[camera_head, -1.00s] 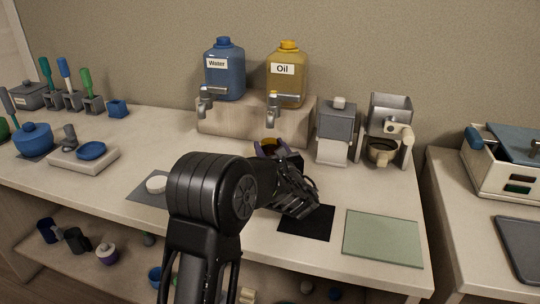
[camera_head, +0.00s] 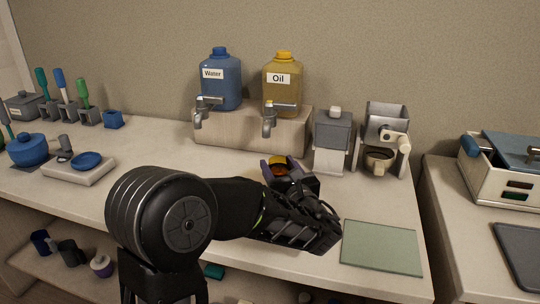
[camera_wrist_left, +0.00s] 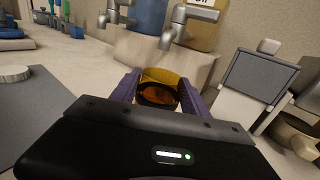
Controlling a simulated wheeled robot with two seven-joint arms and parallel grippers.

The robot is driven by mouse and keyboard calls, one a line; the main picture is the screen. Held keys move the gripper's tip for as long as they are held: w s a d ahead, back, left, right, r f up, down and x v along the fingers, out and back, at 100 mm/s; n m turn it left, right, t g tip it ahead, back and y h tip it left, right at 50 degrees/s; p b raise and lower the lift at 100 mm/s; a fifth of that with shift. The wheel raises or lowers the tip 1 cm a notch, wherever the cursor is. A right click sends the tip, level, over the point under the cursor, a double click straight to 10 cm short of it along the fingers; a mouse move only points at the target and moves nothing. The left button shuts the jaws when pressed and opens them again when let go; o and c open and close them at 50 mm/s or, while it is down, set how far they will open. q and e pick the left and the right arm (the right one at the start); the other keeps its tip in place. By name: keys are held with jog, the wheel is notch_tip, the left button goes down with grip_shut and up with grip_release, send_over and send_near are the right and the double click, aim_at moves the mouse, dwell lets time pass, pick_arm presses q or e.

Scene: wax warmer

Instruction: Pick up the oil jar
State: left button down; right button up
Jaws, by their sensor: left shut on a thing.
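My left gripper (camera_head: 279,162) is shut on a small jar (camera_head: 281,171) with amber contents, in front of the dispenser stand. In the left wrist view the jar (camera_wrist_left: 157,96) shows its yellow inner wall and dark rim between the purple fingers of the gripper (camera_wrist_left: 158,87). The jar's lower part is hidden, so I cannot tell whether it touches the counter. The yellow dispenser labelled Oil (camera_head: 283,92) stands behind, with a grey tap (camera_head: 268,121) at its front. My right gripper is not in view.
The blue Water dispenser (camera_head: 219,86) stands left of the oil one on a beige stand (camera_head: 235,133). A grey machine (camera_head: 332,140) and a coffee-maker-like device (camera_head: 386,135) stand to the right. A green mat (camera_head: 381,247) lies bare at the front right.

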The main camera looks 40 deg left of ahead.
aim_at(283, 173)
pick_arm(q)
jog(key=v, duration=0.5)
jog(key=shift+d+f+b, duration=0.1)
jog(key=shift+b, duration=0.3)
jog(key=shift+s+d+b, duration=0.2)
jog(key=shift+d+b, duration=0.2)
jog(key=shift+b, duration=0.25)
jog(key=shift+s+d+b, duration=0.3)
jog(key=shift+s+b, duration=0.05)
